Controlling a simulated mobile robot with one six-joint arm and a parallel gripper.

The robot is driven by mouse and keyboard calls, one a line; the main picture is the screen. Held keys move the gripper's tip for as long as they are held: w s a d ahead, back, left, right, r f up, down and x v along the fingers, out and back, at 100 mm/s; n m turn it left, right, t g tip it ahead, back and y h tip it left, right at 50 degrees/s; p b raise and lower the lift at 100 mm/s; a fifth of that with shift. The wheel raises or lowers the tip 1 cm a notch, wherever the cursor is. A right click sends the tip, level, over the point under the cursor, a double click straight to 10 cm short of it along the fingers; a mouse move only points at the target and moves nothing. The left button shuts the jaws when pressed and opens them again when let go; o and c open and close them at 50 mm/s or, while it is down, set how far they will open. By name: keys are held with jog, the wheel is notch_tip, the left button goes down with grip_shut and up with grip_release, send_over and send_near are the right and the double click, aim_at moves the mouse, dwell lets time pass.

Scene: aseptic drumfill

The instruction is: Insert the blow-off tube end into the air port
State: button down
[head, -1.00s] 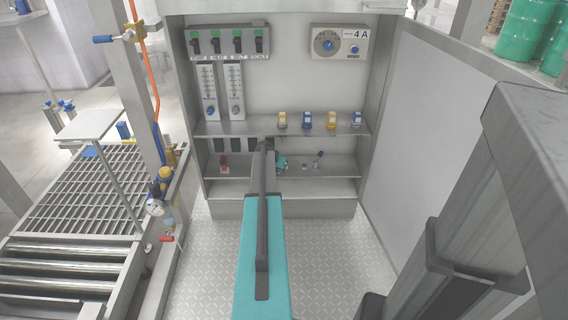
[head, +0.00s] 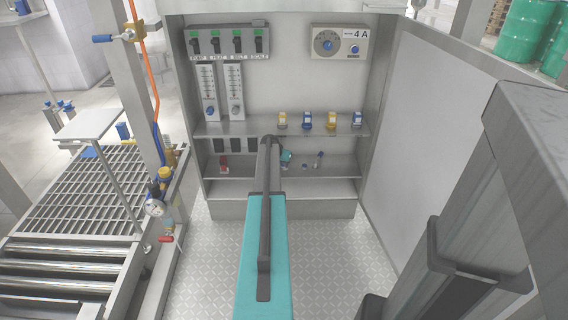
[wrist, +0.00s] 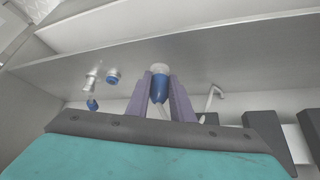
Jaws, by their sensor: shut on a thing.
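My gripper (wrist: 160,98) is in the wrist view, its two purple-grey fingers closed on the sides of a blue piece with a pale end (wrist: 159,86). A thin pale tube shows below the blue part, between the fingers, so it looks like the blow-off tube end. Its pale end points toward a grey metal surface; I cannot tell whether they touch. I cannot make out the air port for certain. In the head view my arm hides the held piece, and its tip reaches into the cabinet's lower bay.
A short blue-ringed fitting (wrist: 113,75) and a pale piece with a blue end (wrist: 92,92) are left of the fingers in the wrist view. A bent pale tube (wrist: 214,100) is on the right. The cabinet shelf (head: 245,129) above carries several yellow and blue parts.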

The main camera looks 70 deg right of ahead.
jog(key=shift+d, duration=0.65)
jog(key=shift+x, duration=0.8)
jog(key=shift+r, duration=0.1)
jog(key=shift+f+b, duration=0.25)
jog(key=shift+b, duration=0.05)
jog(key=c, duration=1.6)
grip_release()
jog(key=shift+o, duration=0.2)
